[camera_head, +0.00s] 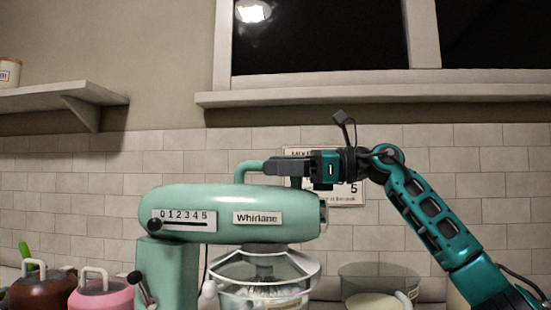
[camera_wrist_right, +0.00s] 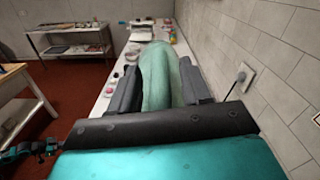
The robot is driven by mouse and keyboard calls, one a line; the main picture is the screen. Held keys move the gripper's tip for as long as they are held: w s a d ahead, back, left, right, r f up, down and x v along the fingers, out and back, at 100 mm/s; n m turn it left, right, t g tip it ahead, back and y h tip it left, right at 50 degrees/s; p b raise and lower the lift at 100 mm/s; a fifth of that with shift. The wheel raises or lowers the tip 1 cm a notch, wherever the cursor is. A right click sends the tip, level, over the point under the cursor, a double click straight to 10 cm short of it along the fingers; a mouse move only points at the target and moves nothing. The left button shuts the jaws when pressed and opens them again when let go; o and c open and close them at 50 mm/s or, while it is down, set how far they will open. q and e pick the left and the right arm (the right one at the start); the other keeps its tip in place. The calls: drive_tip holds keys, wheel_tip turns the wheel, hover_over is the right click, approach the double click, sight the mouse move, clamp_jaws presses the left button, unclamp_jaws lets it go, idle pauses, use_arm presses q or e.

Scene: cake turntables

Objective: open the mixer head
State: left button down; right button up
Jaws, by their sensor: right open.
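The mint-green stand mixer has a long rounded head (camera_head: 235,213) marked "Whirlane", which lies level over a clear bowl (camera_head: 262,275). A curved green handle (camera_head: 241,171) rises from the top of the head. My right gripper (camera_head: 272,165) is at this handle, above the head. In the right wrist view its two dark fingers (camera_wrist_right: 158,88) are apart, one on each side of the mixer's green form (camera_wrist_right: 157,70). I cannot tell whether they touch it. A lever with a dark knob (camera_head: 135,279) is on the mixer's column (camera_head: 167,270). My left gripper is not seen in the head view.
A pink pot (camera_head: 102,295) and a brown pot (camera_head: 42,291) stand left of the mixer. A clear container (camera_head: 375,280) is at the right. A tiled wall (camera_head: 85,205) is close behind, with a shelf (camera_head: 60,97) at upper left.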

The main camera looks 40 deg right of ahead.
drive_tip(key=shift+w+a, duration=0.35)
drive_tip(key=shift+w, duration=0.1)
clamp_jaws()
idle(0.4)
